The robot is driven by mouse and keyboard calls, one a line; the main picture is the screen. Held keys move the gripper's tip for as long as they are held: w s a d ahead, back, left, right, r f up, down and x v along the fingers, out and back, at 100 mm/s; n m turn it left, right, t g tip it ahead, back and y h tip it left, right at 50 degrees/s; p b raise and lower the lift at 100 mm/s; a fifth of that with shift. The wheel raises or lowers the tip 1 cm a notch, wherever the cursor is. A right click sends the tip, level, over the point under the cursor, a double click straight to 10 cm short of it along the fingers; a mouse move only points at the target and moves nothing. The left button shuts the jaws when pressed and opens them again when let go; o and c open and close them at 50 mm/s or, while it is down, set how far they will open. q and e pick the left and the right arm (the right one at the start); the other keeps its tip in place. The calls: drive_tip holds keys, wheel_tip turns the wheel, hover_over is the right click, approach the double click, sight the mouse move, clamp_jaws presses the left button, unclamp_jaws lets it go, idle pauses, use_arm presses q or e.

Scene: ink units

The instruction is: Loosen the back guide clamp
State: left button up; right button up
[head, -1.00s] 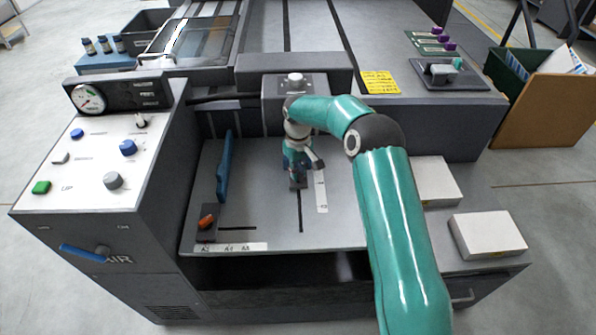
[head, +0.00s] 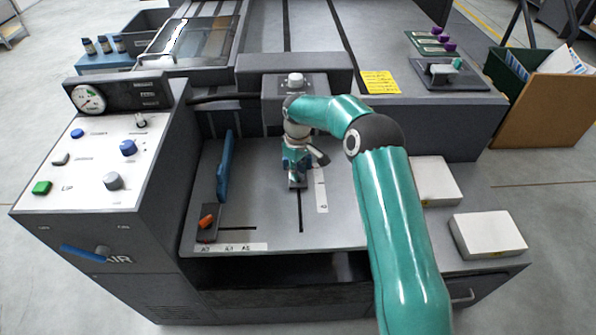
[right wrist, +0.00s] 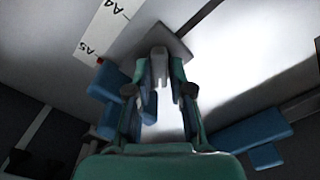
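My right gripper (head: 297,170) points down over the middle of the grey feed table. In the right wrist view its two fingers (right wrist: 160,75) stand apart, on either side of a light grey upright piece (right wrist: 158,68), seemingly the clamp's lever, on a grey block (right wrist: 125,48). Gaps seem to show beside this piece, so contact is not clear. In the head view the gripper hides most of this clamp; only the block's front edge (head: 298,185) shows, at the slot's upper end. Blue parts (right wrist: 250,130) show beside the fingers. My left gripper is out of view.
A tall blue guide (head: 224,165) and a clamp with an orange lever (head: 207,220) stand on the table's left. A control panel (head: 95,165) rises beyond them. White boxes (head: 487,235) lie right of my arm. The table's front is clear.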

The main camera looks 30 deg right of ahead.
drive_tip(key=shift+o, duration=1.3)
wheel_tip(320, 180, up, 12)
drive_tip(key=shift+f, duration=0.1)
